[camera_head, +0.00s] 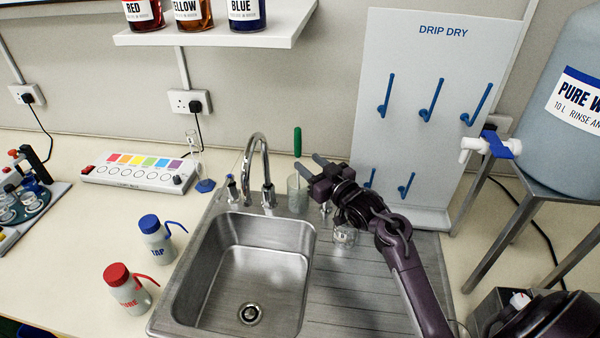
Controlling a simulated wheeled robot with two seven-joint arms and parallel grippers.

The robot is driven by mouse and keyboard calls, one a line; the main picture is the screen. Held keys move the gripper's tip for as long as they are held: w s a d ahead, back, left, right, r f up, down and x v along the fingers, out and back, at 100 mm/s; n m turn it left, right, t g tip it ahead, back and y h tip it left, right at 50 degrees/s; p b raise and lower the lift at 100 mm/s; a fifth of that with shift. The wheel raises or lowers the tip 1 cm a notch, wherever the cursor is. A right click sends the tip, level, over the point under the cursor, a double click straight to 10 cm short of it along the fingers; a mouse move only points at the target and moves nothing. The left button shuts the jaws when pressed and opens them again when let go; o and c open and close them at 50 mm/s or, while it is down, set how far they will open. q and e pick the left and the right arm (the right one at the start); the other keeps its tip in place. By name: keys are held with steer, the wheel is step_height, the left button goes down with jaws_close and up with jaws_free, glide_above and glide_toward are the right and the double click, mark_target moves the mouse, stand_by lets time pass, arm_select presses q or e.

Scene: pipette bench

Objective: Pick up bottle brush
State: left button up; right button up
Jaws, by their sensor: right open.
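The bottle brush (297,142) shows as an upright green handle behind the sink, to the right of the tap. It appears to stand in a clear glass beaker (296,192); its lower part is hard to make out. My right gripper (309,165) is open and empty. In the picture its fingers point left, with the tips just right of and a little below the green handle. I cannot tell whether they touch it. My left gripper is not in view.
A steel sink (190,300) with a curved tap (266,165) lies in front. A glass vessel (344,235) stands below my right wrist. The drip dry rack (425,60) rises behind my arm. Wash bottles (158,245) stand left of the sink.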

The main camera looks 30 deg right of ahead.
mark_target(300, 153)
steer(key=shift+w+a+r, duration=0.25)
steer(key=shift+w, duration=0.3)
steer(key=w+p, duration=0.2)
steer(key=w, duration=0.2)
steer(key=shift+w+p, duration=0.1)
steer(key=shift+p, duration=0.3)
steer(key=shift+w+a+f, duration=0.1)
steer(key=shift+w+f, duration=0.05)
steer(key=shift+w, duration=0.35)
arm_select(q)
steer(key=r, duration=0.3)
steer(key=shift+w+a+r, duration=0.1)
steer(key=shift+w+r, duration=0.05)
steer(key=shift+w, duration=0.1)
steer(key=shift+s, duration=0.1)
arm_select(e)
steer(key=shift+c, duration=0.2)
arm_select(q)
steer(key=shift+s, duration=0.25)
arm_select(e)
jaws_close()
